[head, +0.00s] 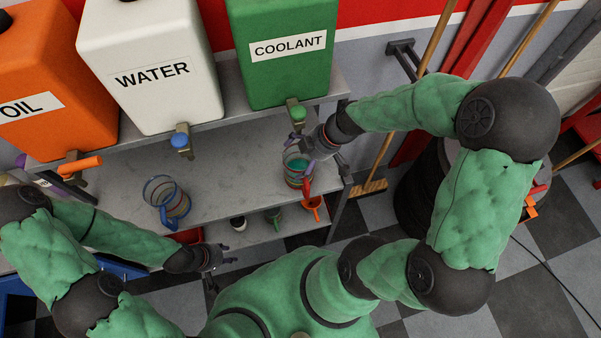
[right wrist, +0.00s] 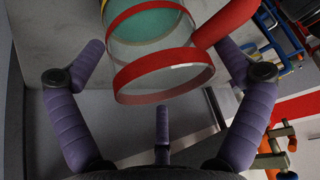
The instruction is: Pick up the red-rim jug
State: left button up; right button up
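The red-rim jug (head: 295,172) is clear, with teal liquid inside, and stands on the grey shelf under the green coolant tap. In the right wrist view the jug (right wrist: 162,80) shows its red rim, with its red handle (right wrist: 228,22) to the right. My right gripper (head: 306,160) is at the jug's right side. Its purple fingers are spread open around the near end of the jug, with visible gaps. Whether any finger touches the jug is unclear. My left gripper (head: 220,262) is open and empty, low in front of the shelf, away from the jug.
A blue-rim jug (head: 170,200) stands left on the shelf (head: 225,175). Orange oil (head: 48,85), white water (head: 150,65) and green coolant (head: 288,50) tanks stand behind. A broom (head: 375,160) leans at right.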

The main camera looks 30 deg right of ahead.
jog(key=c, duration=1.3)
jog(key=shift+s, duration=0.1)
jog(key=shift+a, duration=0.1)
